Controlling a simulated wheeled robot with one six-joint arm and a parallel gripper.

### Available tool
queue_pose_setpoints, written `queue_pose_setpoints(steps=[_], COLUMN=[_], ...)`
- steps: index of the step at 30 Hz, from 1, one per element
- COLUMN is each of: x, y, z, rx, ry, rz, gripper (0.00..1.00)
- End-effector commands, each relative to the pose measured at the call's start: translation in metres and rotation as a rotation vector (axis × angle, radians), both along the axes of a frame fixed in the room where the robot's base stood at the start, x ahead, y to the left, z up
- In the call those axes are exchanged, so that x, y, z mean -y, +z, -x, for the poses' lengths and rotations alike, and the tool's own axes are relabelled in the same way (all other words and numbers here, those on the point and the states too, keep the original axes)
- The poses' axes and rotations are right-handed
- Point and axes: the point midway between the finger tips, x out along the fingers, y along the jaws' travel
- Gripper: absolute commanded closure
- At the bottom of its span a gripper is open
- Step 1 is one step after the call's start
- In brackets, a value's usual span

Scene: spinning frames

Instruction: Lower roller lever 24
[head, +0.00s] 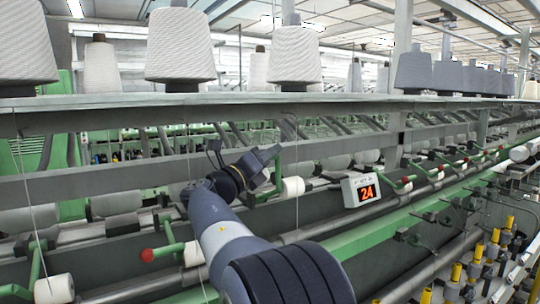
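The display box (362,190) reads 24 in orange digits and is fixed to the machine rail at the middle right. My gripper (272,168) is left of it, at a green lever arm and a white roller (293,187). My gripper hides part of this lever, and I cannot tell whether they touch or whether its fingers are open. Another green lever with a red ball end (147,255) is at lower left, beside a white roller (193,253). A red-ended green lever (408,188) is just right of the display.
Large yarn cones (180,45) stand on the shelf (250,99) above my arm. Thin threads hang down in front of the machine. More levers and rollers run along the rail to the right, with yellow bobbins (456,272) at lower right.

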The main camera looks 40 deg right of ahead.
Motion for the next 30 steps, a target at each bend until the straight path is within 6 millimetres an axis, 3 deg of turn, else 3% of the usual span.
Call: queue_pose_setpoints(steps=[5, 20, 30], x=[0.0, 0.0, -0.001], y=[0.0, -0.002, -0.023], z=[0.0, 0.001, 0.022], rx=[0.0, 0.009, 0.151], ry=[0.0, 0.0, -0.003], rz=[0.0, 0.0, 0.008], gripper=[1.0, 1.0, 1.0])
